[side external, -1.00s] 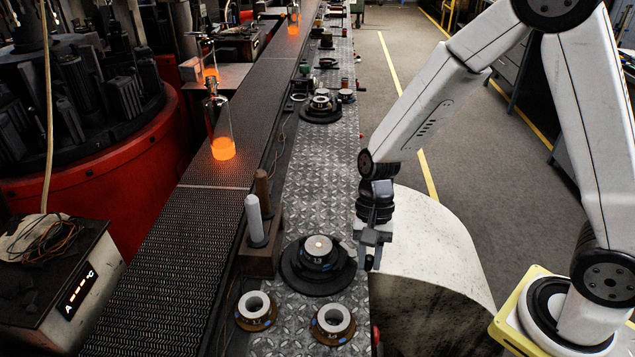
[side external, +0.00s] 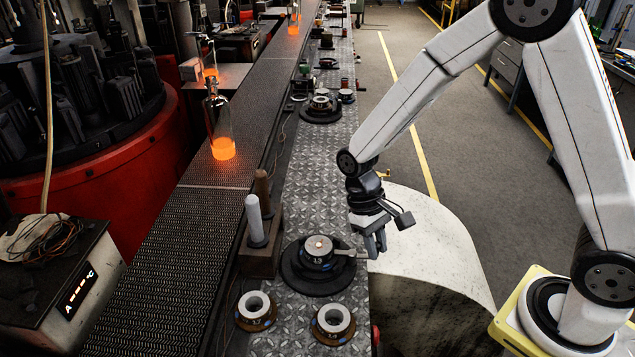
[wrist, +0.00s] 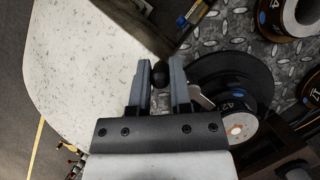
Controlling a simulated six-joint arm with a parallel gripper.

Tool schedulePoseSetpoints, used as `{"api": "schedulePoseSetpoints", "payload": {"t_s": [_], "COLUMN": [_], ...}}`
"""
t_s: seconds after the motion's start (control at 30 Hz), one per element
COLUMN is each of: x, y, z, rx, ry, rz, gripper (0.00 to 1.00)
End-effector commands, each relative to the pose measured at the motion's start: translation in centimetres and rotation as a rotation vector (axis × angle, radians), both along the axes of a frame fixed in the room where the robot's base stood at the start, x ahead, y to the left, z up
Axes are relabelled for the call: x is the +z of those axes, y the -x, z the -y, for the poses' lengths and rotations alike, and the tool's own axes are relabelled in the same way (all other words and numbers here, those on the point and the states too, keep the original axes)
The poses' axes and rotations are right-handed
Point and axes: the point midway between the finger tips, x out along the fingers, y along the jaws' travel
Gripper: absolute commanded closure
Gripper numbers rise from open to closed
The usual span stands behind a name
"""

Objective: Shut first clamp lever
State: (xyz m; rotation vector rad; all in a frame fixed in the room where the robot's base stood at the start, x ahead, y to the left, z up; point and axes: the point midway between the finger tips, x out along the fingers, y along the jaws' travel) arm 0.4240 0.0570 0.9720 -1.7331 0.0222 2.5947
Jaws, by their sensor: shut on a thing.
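A round mould with a labelled drum (side external: 318,262) sits on a black round base (side external: 297,284) on the patterned metal bench. A pale clamp lever (side external: 346,252) sticks out from the drum to the right, towards the bench edge. My gripper (side external: 374,252) is at the outer end of this lever, pointing down. In the wrist view, my gripper (wrist: 159,74) has its two grey fingers on either side of the lever's black ball knob (wrist: 159,76), shut on it. Part of the lever (wrist: 201,98) shows between the right finger and the drum (wrist: 238,117).
Two pale rings on brown bases, the left ring (side external: 255,307) and the right ring (side external: 333,321), stand in front of the mould. A block (side external: 262,250) with two upright rods is left of it. Another mould (side external: 321,104) stands farther back. A glowing bottle (side external: 221,137) stands on the conveyor.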

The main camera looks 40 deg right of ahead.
Motion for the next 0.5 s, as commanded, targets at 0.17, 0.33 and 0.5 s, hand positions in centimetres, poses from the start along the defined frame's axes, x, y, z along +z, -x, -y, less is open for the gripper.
{"api": "schedulePoseSetpoints", "payload": {"t_s": [0.17,0.33,0.5], "x": [0.02,0.02,0.02], "y": [-0.1,-0.13,-0.15], "z": [0.12,0.16,0.17], "rx": [0.037,0.044,0.043], "ry": [0.001,0.0,0.001], "rz": [-0.001,0.0,0.0], "gripper": [1.0,1.0,1.0]}}
